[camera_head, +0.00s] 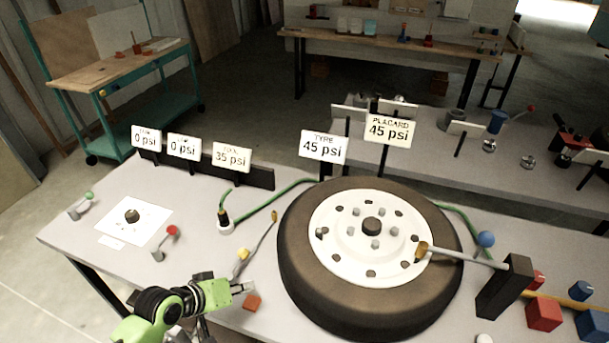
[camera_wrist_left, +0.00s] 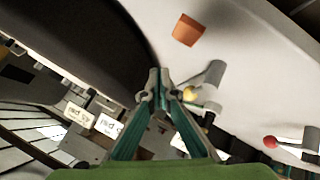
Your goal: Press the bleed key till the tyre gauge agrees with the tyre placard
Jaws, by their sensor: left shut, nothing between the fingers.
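The tyre gauge sign (camera_head: 323,147) reads 45 psi, and the tyre placard (camera_head: 390,130) behind it also reads 45 psi. The tyre (camera_head: 300,285) lies flat on the bench with a white wheel in it. A small orange block (camera_head: 252,302), perhaps the bleed key, sits on the bench left of the tyre. It also shows in the left wrist view (camera_wrist_left: 186,30). My left gripper (camera_head: 246,288) is close to the block, its fingers shut and empty. In the left wrist view the fingertips (camera_wrist_left: 160,92) stand apart from the block. My right gripper is not in view.
A yellow-knobbed lever (camera_head: 243,254) and a red-knobbed lever (camera_head: 172,232) stand near my left gripper. Three more signs (camera_head: 184,147) read 0, 0 and 35 psi. A blue-knobbed lever (camera_head: 486,239) and a red cube (camera_head: 544,313) are at the right.

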